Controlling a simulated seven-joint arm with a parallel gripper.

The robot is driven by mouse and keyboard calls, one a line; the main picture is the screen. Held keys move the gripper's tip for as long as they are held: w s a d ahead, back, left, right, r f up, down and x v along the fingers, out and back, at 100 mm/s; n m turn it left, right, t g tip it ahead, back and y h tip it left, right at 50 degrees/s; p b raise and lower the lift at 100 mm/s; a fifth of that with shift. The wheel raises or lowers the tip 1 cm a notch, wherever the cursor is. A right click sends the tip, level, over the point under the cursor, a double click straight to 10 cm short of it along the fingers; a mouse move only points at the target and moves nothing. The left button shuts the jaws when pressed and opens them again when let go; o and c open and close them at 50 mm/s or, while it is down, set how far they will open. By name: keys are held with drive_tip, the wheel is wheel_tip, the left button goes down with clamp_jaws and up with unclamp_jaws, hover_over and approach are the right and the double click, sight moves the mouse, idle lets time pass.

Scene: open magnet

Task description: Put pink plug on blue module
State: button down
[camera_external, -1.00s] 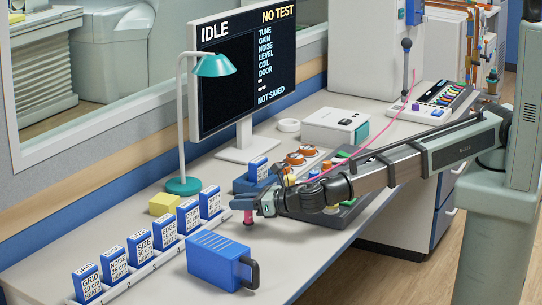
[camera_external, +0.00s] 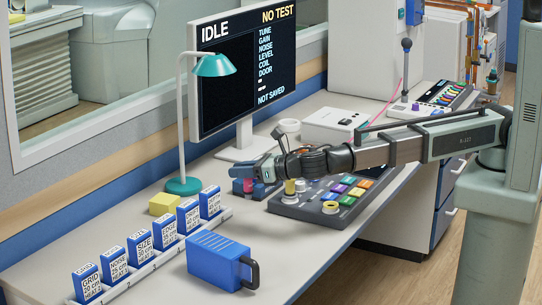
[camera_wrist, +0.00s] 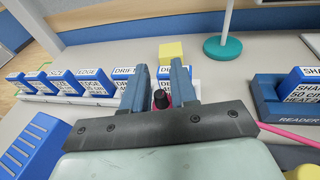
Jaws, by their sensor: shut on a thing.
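My gripper (camera_external: 263,168) is shut on the pink plug (camera_external: 249,186), above the bench near the lamp. In the wrist view my gripper's two blue-grey fingers (camera_wrist: 159,85) stand on either side of the plug (camera_wrist: 160,98), which shows a dark tip and a pink-red body. The blue module (camera_external: 216,262), a ribbed box with a black handle, lies on the bench in front of the card rack, apart from the gripper. Part of it shows at the lower left of the wrist view (camera_wrist: 28,145). My gripper hides part of the plug.
A white rack (camera_external: 150,266) holds several labelled blue cards. A yellow block (camera_external: 165,203) and a teal lamp base (camera_external: 183,186) stand behind it. The reader (camera_wrist: 280,112) and button panel (camera_external: 300,205) are to the right. A pink cable (camera_wrist: 288,132) trails rightward.

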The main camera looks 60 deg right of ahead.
drive_tip(key=s+a+r+n+y, duration=0.1)
drive_tip(key=s+a+r, duration=0.25)
drive_tip(key=a, duration=0.55)
drive_tip(key=s+a+r+g+y, duration=0.1)
drive_tip(key=s+a+r, duration=0.25)
drive_tip(key=a, duration=0.45)
drive_tip(key=s+a+r+n+y, duration=0.1)
drive_tip(key=s+a+r, duration=0.25)
drive_tip(key=a, duration=0.55)
drive_tip(key=shift+t+h, duration=0.3)
drive_tip(key=shift+h, duration=0.2)
drive_tip(key=shift+w+d+f, duration=0.1)
drive_tip(key=shift+w+f, duration=0.1)
drive_tip(key=shift+f, duration=1.45)
drive_tip(key=shift+w+d+f, duration=0.1)
drive_tip(key=shift+w+f, duration=0.05)
drive_tip(key=shift+f, duration=1.5)
drive_tip(key=shift+w+f, duration=0.2)
drive_tip(key=shift+f, duration=1.45)
drive_tip(key=c, duration=0.9)
unclamp_jaws()
drive_tip(key=shift+f, duration=0.1)
